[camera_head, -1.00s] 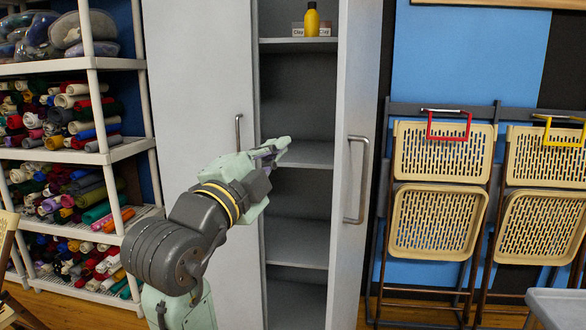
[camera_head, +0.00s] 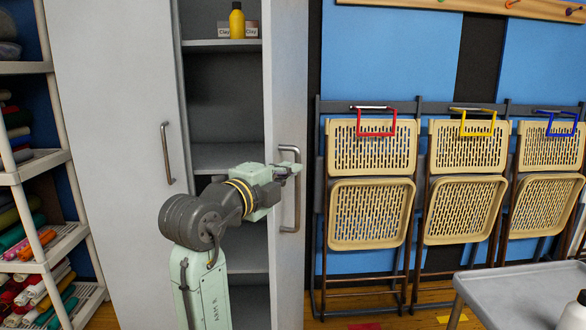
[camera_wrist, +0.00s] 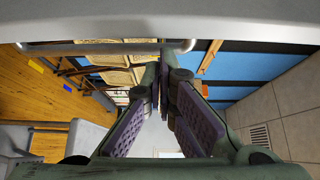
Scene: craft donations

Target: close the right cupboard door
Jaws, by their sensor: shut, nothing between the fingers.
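The right cupboard door (camera_head: 287,95) is a tall light-grey panel standing open, turned outward at the cupboard's right side. Its metal bar handle (camera_head: 297,190) is upright near the door's free edge. My gripper (camera_head: 292,170) is shut and empty, with its fingertips at the upper part of this handle in the head view; whether they touch cannot be told. In the wrist view my shut gripper (camera_wrist: 160,62) points at a horizontal metal bar (camera_wrist: 110,47), which looks like the handle. The left cupboard door (camera_head: 115,110) is closed, with its own handle (camera_head: 167,153).
Inside the cupboard are shelves (camera_head: 221,158), with a yellow bottle (camera_head: 237,22) on an upper one. A white rack (camera_head: 42,165) of fabric rolls stands left. Folded chairs (camera_head: 370,185) hang along the right wall. A grey table (camera_head: 520,295) is at the lower right.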

